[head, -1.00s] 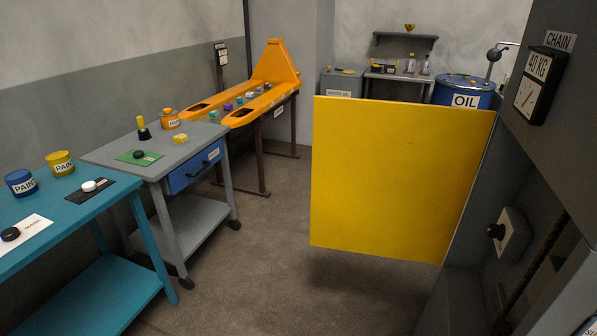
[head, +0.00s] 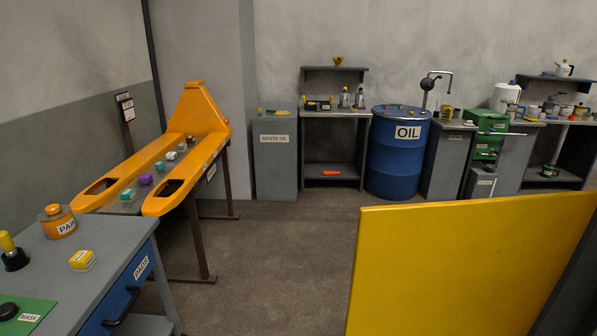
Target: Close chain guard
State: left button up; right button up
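A large flat yellow panel (head: 465,265), which looks like the chain guard, stands swung open at the lower right of the head view. Its left edge is free, and its right side runs to a dark grey surface at the right picture edge. The chain housing and its labels are out of view now. Neither of my grippers shows, and nothing is seen touching the panel.
A grey cart (head: 75,250) with a blue drawer stands at lower left. Behind it is an orange pallet-jack frame (head: 205,150). A blue oil drum (head: 397,165) and grey cabinets line the back wall. The floor (head: 270,270) left of the panel is clear.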

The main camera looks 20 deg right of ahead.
aim_at(486, 266)
jog(key=i+z, duration=0.2)
jog(key=z, duration=0.25)
jog(key=i+j+z, duration=0.15)
jog(key=z, duration=0.25)
jog(key=i+j+z, duration=0.15)
jog(key=z, duration=0.3)
jog(key=i+j+z, duration=0.25)
jog(key=z, duration=0.15)
jog(key=i+j+z, duration=0.15)
jog(key=z, duration=0.3)
jog(key=i+j+z, duration=0.15)
jog(key=z, duration=0.25)
jog(key=i+j+z, duration=0.1)
jog(key=j+z, duration=0.15)
jog(key=z, duration=0.2)
jog(key=j+z, duration=0.25)
jog(key=z, duration=0.15)
jog(key=i+j+z, duration=0.1)
jog(key=j+z, duration=0.2)
jog(key=i+j+z, duration=0.1)
jog(key=j+z, duration=0.5)
jog(key=j, duration=0.15)
